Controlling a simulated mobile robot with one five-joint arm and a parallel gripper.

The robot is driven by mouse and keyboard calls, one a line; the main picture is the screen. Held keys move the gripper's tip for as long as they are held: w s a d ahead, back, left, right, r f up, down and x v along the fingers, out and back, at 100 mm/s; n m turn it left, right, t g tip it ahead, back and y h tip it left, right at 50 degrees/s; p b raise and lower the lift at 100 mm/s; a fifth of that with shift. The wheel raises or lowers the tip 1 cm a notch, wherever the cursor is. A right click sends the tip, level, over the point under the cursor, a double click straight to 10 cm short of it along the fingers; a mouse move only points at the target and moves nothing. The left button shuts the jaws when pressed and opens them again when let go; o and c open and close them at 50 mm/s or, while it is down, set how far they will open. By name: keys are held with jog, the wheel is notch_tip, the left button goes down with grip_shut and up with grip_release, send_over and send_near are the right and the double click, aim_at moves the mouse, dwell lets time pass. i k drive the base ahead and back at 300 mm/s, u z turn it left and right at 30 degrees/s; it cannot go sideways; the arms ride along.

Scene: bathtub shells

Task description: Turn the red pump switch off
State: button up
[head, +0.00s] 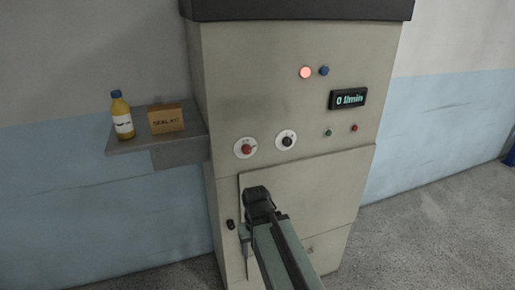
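The red pump switch (246,149) is a red knob on a round white plate on the front of a beige cabinet, in the head view. Its exact pointer angle is too small to read. My gripper (246,255) hangs below the dark wrist joint in front of the cabinet's lower door. It is below the red switch and apart from it. Whether its fingers are open or shut cannot be made out. Nothing covers the switch.
A black knob (287,141) sits right of the red switch. A shelf (135,145) at left holds a yellow bottle (122,115) and a box (166,119).

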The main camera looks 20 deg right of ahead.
aim_at(246, 149)
jog(key=z, duration=0.05)
jog(key=k, duration=1.3)
jog(key=u, duration=0.6)
jog(key=i, duration=1.3)
jog(key=u, duration=0.75)
jog(key=k, duration=0.85)
jog(key=u, duration=0.15)
jog(key=i, duration=0.95)
jog(key=z, duration=0.1)
